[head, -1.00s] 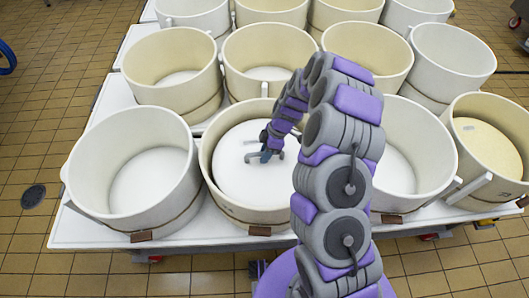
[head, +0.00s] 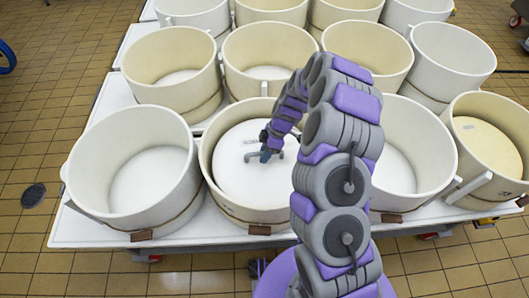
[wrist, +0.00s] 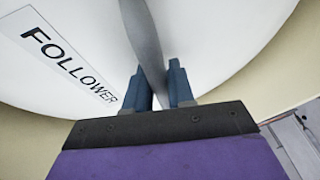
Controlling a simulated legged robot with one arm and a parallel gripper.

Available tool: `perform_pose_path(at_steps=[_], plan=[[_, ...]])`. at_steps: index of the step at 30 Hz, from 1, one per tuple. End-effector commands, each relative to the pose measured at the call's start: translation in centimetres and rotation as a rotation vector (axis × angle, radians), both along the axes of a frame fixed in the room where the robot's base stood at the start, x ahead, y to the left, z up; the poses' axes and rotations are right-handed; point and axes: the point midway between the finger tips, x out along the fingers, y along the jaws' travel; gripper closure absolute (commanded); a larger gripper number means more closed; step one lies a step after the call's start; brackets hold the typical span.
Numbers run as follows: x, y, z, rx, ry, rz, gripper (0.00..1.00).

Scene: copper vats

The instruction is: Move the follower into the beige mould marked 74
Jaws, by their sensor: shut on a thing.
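The follower (head: 236,172) is a white round disc lying inside a beige mould (head: 207,158) in the front row, second from the left. In the wrist view the follower (wrist: 40,85) shows a label reading FOLLOWER and a grey handle bar (wrist: 143,38). My gripper (head: 268,154) reaches down into that mould at the handle. In the wrist view my gripper (wrist: 160,85) has its two blue fingers on either side of the bar, shut on it. I cannot read a number 74 on any mould.
A similar mould (head: 85,165) stands left of it, with a white inside bottom and no handle in view. Another mould (head: 440,150) stands to the right, partly behind my arm. A mould at far right (head: 515,130) holds something yellowish. More moulds fill the rows behind on the white table (head: 75,232).

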Motion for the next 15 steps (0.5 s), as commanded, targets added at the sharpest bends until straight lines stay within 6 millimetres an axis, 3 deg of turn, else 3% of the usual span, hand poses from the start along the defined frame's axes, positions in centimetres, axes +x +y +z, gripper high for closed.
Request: perform_pose_path(at_steps=[15], plan=[[0.05, 0.05, -0.44, 0.001, -0.001, -0.001, 1.00]])
